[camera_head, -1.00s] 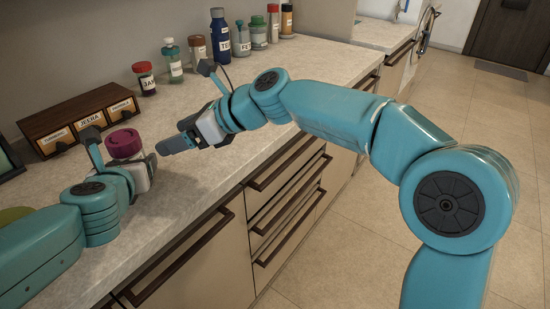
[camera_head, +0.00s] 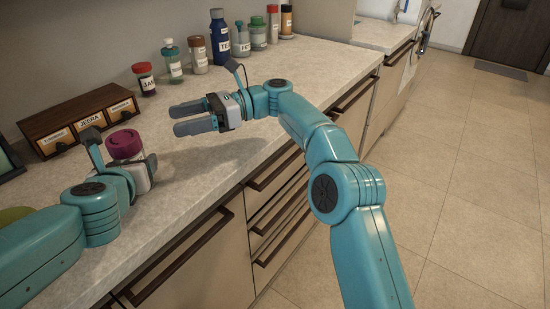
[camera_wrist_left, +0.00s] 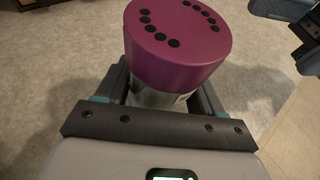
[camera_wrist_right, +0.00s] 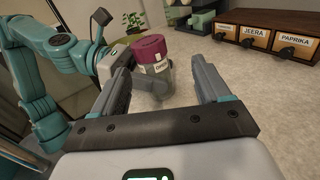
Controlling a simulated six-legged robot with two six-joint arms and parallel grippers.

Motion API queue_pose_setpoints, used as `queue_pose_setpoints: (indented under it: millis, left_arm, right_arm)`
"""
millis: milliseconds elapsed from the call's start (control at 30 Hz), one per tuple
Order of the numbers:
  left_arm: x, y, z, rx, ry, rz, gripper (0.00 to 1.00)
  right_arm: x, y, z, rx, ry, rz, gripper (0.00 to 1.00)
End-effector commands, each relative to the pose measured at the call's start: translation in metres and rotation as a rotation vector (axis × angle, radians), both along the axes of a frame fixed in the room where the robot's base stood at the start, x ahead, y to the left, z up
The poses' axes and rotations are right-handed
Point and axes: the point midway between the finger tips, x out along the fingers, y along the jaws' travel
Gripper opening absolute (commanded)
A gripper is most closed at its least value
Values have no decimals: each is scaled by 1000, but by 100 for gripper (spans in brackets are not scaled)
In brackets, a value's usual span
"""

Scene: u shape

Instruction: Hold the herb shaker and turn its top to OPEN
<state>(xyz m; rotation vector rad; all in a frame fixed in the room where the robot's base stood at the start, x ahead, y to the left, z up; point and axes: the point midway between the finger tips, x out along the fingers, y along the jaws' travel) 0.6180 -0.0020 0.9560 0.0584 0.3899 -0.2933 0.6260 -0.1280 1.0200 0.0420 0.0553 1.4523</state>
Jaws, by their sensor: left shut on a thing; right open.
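The herb shaker has a purple top (camera_head: 125,143) and a clear body. My left gripper (camera_head: 137,172) is shut around its body above the counter. In the left wrist view the purple top (camera_wrist_left: 178,45) shows several dark holes, and the pale body below is mostly hidden. In the right wrist view the shaker (camera_wrist_right: 150,50) carries a white label reading OPEN below its top; any pointer mark is too small to tell. My right gripper (camera_head: 175,119) is open and empty, behind and right of the shaker, with its fingers pointing left and apart from it.
A brown spice drawer box (camera_head: 84,127) stands at the back left of the counter (camera_head: 200,165). A red-capped jar (camera_head: 145,79), a blue bottle (camera_head: 220,38) and several other containers line the wall.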

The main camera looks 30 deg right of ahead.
Motion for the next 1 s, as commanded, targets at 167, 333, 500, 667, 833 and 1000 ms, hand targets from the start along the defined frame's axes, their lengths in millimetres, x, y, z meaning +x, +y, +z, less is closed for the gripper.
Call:
queue_pose_setpoints:
  millis: [167, 333, 500, 667, 833, 1000]
  left_arm:
    - [0, 0, 0, 0, 0, 0, 19]
    - [0, 0, 0, 0, 0, 0, 19]
    - [0, 0, 0, 0, 0, 0, 19]
    - [0, 0, 0, 0, 0, 0, 19]
    - [0, 0, 0, 0, 0, 0, 19]
    - [0, 0, 0, 0, -1, 0, 19]
  right_arm:
    - [-14, 29, 5, 12, -56, 75, 76]
    - [-12, 66, 4, 11, -54, 74, 76]
    - [-10, 104, 4, 10, -54, 72, 76]
    - [-8, 122, 7, 13, -52, 30, 76]
    - [-10, 122, 5, 5, -50, -69, 76]
    - [-15, 80, 4, 5, -53, -73, 76]
